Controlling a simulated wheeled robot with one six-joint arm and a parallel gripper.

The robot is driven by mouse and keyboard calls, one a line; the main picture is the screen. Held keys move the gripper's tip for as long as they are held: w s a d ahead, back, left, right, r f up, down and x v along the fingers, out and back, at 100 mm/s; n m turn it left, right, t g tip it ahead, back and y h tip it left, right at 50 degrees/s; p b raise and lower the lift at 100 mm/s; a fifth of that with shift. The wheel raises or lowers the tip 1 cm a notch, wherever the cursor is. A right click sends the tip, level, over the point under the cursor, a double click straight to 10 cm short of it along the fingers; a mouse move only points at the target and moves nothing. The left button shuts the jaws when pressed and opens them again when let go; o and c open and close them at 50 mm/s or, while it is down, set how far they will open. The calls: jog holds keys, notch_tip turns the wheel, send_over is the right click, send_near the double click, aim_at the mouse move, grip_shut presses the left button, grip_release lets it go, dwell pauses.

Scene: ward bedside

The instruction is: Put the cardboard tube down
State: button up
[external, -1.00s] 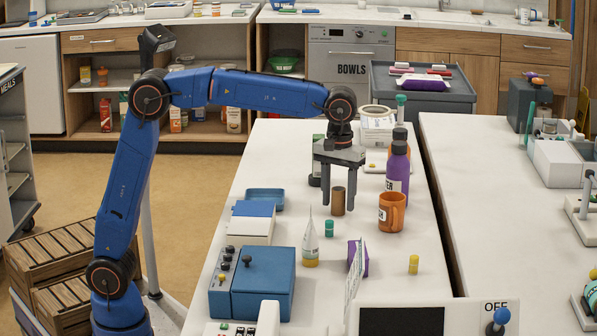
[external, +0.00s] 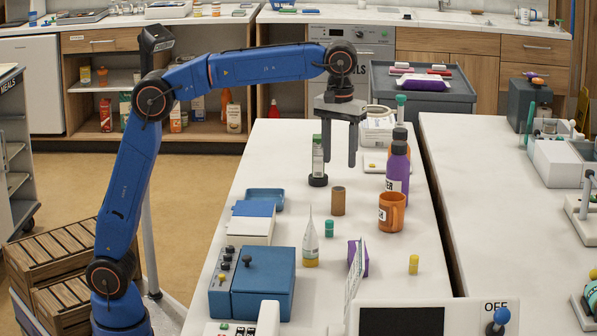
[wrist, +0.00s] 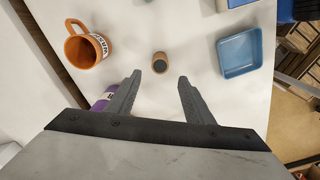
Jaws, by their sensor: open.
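The cardboard tube (external: 338,201) is a short brown cylinder standing upright on the white table. In the wrist view the tube (wrist: 159,63) stands beyond my fingertips, with its dark open end showing. My gripper (external: 338,160) is open and empty, raised above the table and clear of the tube. In the wrist view both fingers of my gripper (wrist: 158,80) are spread wide with nothing between them.
An orange mug (external: 391,212) and a purple bottle (external: 398,168) stand right of the tube. A blue tray (external: 265,198) lies to its left. A green-labelled bottle (external: 318,160) stands behind it, and a small teal-capped jar (external: 329,228) in front.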

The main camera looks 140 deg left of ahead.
jog(key=shift+d, duration=0.1)
jog(key=s+d+f+m, duration=0.1)
jog(key=s+d+m, duration=0.1)
jog(key=d, duration=0.7)
jog(key=s+d+f+m+t, duration=0.1)
jog(key=d+m, duration=0.4)
jog(key=d, duration=0.5)
jog(key=s+d+f+m+t, duration=0.1)
jog(key=s+d+f+m, duration=0.1)
jog(key=d, duration=0.8)
jog(key=shift+s+d+m+y, duration=0.15)
jog(key=shift+s+m+y, duration=0.25)
jog(key=shift+s+m, duration=0.45)
jog(key=s+d+f+m+t, duration=0.2)
jog(key=s+d+f+m, duration=0.9)
jog(key=s+d+f, duration=0.6)
notch_tip(320, 180, down, 2)
jog(key=shift+s+f+t+h, duration=0.1)
jog(key=shift+s+t+h, duration=0.3)
jog(key=shift+s, duration=0.7)
